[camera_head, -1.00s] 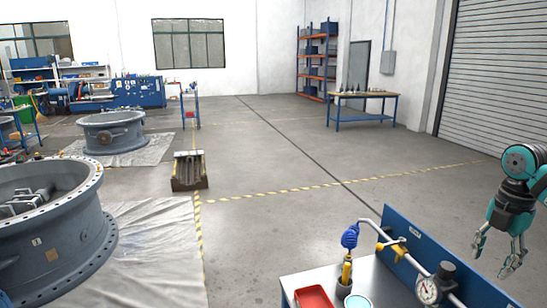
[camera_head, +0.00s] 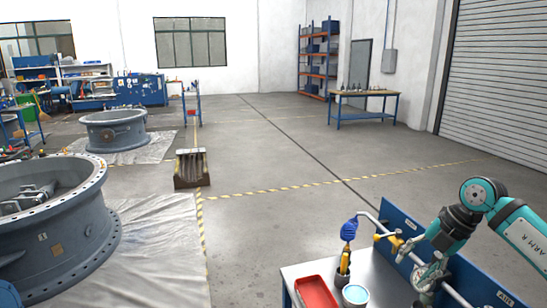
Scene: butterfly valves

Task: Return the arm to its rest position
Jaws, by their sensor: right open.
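My right arm comes in from the right edge, bent at a teal and grey joint. Its gripper (camera_head: 428,277) points down over the right part of the workbench (camera_head: 378,285), in front of the spot with the pipe fittings. The gripper is open, and I see nothing held in it. Its fingers overlap the fittings in the picture, so I cannot tell whether they touch. My left gripper is not in view.
A red tray (camera_head: 316,292) and a white cup with blue contents (camera_head: 355,295) stand on the bench. A blue back panel (camera_head: 402,220) rises behind. Large grey valve bodies (camera_head: 60,235) lie on sheets at left. The floor beyond the bench is open.

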